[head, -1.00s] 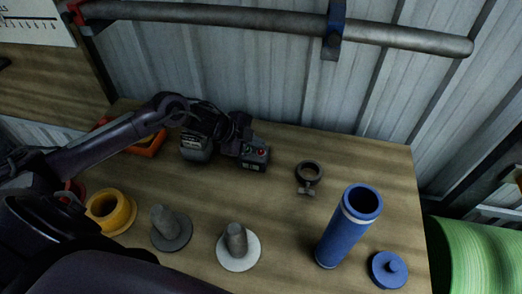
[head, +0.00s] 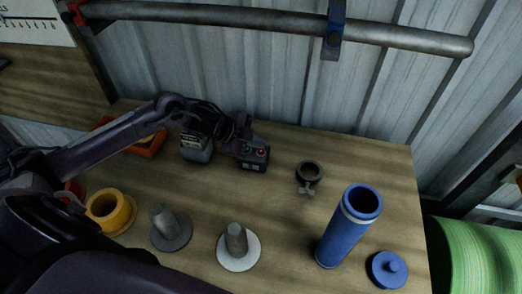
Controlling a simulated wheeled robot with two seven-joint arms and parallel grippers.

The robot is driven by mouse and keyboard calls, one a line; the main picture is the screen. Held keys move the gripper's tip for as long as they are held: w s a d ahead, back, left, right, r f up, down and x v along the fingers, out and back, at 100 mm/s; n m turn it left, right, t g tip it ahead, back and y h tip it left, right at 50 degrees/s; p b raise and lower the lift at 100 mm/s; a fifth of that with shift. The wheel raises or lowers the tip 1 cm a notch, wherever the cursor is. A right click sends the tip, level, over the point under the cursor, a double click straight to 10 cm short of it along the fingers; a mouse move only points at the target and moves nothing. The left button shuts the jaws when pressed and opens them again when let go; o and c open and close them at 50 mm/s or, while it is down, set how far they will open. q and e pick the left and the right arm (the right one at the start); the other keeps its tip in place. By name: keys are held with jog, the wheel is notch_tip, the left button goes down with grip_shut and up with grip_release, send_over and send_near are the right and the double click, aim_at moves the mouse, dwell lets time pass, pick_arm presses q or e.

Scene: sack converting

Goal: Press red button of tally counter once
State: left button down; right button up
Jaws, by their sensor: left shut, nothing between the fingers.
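The tally counter (head: 254,158) is a small dark box at the back of the wooden bench, with a red button (head: 261,152) on its top and a pale display on its front. My left gripper (head: 242,136) is shut and empty. It reaches in from the left and sits just behind and left of the red button, over or beside the counter's back edge; I cannot tell whether it touches the counter. The red button itself shows uncovered. My right gripper is not in view.
A grey-labelled dark device (head: 196,147) stands left of the counter. A ring clamp (head: 309,174), blue cylinder (head: 345,228), blue lid (head: 388,268), white-based peg (head: 238,246), grey peg (head: 170,230) and yellow flanged ring (head: 108,211) stand around the bench. An orange tray (head: 152,146) is behind my left arm.

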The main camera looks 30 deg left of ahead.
pick_arm(q)
jog(key=shift+f, duration=0.1)
jog(key=shift+f, duration=0.3)
jog(key=shift+f+b, duration=0.35)
jog(key=shift+f, duration=0.15)
dwell(0.6)
jog(key=shift+r, duration=0.1)
jog(key=shift+r+p, duration=0.8)
jog(key=shift+p, duration=0.1)
notch_tip(320, 180, up, 5)
jog(key=p, duration=0.4)
jog(key=shift+p, duration=0.35)
dwell(0.4)
